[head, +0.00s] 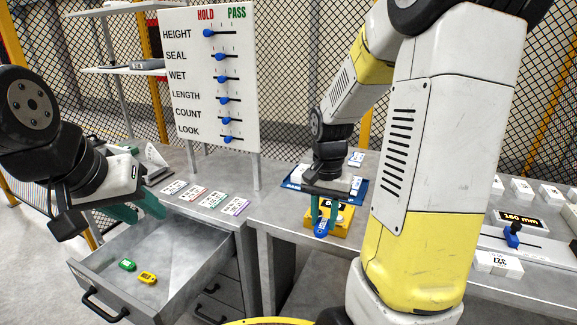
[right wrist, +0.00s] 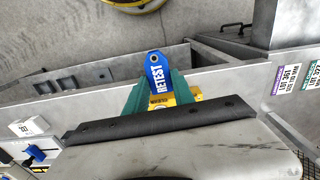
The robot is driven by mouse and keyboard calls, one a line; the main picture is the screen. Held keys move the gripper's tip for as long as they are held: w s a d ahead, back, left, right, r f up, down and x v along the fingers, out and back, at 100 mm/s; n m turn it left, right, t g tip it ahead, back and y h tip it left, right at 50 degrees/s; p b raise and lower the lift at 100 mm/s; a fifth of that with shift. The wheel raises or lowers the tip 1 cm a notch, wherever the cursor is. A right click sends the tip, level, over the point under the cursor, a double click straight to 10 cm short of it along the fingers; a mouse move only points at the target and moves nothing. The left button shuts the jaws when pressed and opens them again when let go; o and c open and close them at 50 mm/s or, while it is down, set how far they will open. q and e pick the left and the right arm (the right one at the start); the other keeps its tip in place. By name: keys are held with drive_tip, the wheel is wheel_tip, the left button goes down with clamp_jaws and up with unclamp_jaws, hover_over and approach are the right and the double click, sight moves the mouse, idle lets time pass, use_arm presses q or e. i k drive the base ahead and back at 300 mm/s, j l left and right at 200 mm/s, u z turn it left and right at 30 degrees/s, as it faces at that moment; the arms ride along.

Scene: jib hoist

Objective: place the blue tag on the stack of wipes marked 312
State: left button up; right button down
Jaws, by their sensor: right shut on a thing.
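The blue tag (head: 321,229), lettered RETEST in the right wrist view (right wrist: 157,75), is gripped between the teal fingers of my right gripper (head: 325,208). It hangs over the near edge of the table, in front of a yellow block (head: 345,220). My left gripper (head: 136,208) has its teal fingers apart and empty, above the open drawer. No stack with a readable 312 shows. One white pack (head: 499,263) at the right carries a number that looks like 327. Other white packs (head: 522,189) are too small to read.
The open drawer (head: 185,245) holds a green tag (head: 127,265) and a yellow tag (head: 147,278). Several lot cards (head: 204,200) lie on the bench beside it. A HOLD/PASS slider board (head: 212,80) stands behind. A blue mat (head: 352,189) lies behind my right gripper. A 160 mm sign (head: 519,219) is at the right.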

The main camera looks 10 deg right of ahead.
sight(302, 169)
drive_tip(key=i, duration=0.85)
